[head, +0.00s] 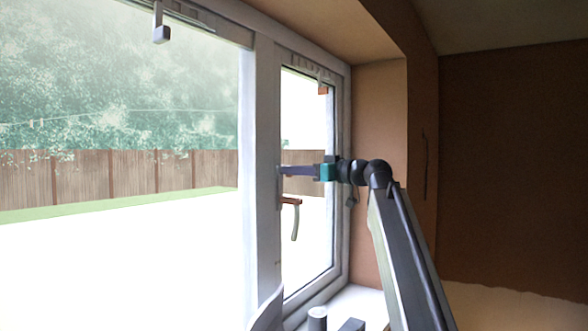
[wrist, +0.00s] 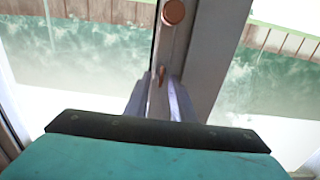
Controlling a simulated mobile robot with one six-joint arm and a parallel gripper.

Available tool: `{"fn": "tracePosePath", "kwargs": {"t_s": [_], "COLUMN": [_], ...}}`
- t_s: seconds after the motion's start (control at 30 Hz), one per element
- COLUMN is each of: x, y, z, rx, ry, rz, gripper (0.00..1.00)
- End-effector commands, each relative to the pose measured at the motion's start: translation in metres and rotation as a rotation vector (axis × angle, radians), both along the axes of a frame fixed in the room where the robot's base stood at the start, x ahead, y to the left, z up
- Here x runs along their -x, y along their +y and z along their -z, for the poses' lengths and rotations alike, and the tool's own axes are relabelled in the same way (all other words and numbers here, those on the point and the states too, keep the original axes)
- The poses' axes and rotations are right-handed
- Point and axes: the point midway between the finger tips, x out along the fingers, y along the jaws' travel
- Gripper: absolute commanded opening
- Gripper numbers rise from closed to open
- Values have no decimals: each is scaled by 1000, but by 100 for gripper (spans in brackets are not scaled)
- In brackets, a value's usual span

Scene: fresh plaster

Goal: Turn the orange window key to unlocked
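The orange key (wrist: 161,75) is a small narrow piece on the window frame in the wrist view. My gripper (wrist: 160,82) points at the frame with its two fingers apart, one on each side of the key. No contact between fingers and key can be made out. In the head view my gripper (head: 283,170) reaches left to the frame, and its fingers hide the key there. Just below it is an orange-topped handle (head: 290,200) with a pale lever hanging down. Its round orange hub (wrist: 173,12) shows at the top of the wrist view.
Another latch with an orange part (head: 322,90) is high on the narrow window. A grey latch (head: 161,34) hangs at the top of the large pane. The sill (head: 355,306) holds a grey cylinder (head: 317,318). The reveal wall (head: 378,120) stands close on the right.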

Motion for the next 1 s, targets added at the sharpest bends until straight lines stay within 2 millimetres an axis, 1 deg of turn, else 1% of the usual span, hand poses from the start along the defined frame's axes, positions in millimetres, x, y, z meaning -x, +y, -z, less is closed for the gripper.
{"fn": "tracePosePath", "kwargs": {"t_s": [0.2,0.23,0.3,0.37,0.47,0.5,0.77,1.0], "x": [0,0,0,0,0,1,0,0], "y": [1,1,1,1,1,7,3,3], "z": [0,0,0,0,0,0,0,1], "rx": [0,0,0,0,0,0,-10,-52], "ry": [0,0,0,0,0,0,14,77], "rz": [-1,-1,-1,-1,-1,-4,-3,-2], "gripper": [23,21,9,0,0,0,0,0]}}
